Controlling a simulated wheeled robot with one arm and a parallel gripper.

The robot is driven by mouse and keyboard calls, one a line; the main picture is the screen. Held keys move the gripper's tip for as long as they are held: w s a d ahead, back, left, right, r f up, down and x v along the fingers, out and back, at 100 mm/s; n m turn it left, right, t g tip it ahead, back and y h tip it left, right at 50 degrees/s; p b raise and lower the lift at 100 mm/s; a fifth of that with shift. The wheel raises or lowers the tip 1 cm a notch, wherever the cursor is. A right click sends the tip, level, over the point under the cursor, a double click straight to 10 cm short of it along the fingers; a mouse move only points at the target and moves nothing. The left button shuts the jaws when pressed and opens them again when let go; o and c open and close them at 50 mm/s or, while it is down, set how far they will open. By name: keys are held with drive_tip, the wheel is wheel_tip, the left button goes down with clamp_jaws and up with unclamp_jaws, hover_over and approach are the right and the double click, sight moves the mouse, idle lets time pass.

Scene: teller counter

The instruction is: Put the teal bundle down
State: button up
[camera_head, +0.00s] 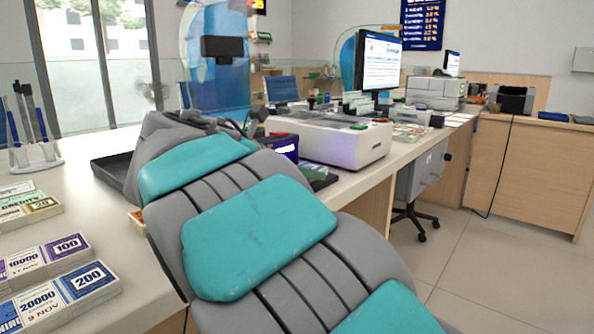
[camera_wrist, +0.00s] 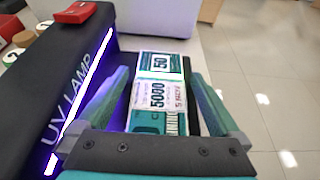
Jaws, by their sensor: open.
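The teal bundle (camera_wrist: 157,94) is a banded stack of notes with teal print marked 50 and 5000. It lies between the two fingers of my gripper (camera_wrist: 158,74) in the wrist view. The fingers are spread, with a gap on each side of the bundle. A dark surface shows beside the bundle, beside the black UV lamp (camera_wrist: 62,75) with its violet glowing edge. The lamp also shows in the head view (camera_head: 284,146). My arm hides my gripper in the head view.
A dark tray (camera_head: 110,172) lies behind my arm. A white machine (camera_head: 335,140) stands beyond the lamp. Open floor lies right.

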drive_tip(key=shift+s+a+r, duration=0.1)
drive_tip(key=shift+r, duration=0.05)
drive_tip(key=p+v, duration=0.1)
drive_tip(key=v, duration=1)
drive_tip(key=shift+s+a+r+p, duration=0.15)
drive_tip(key=shift+r+p, duration=0.05)
drive_tip(key=shift+p, duration=0.15)
drive_tip(key=shift+s, duration=0.1)
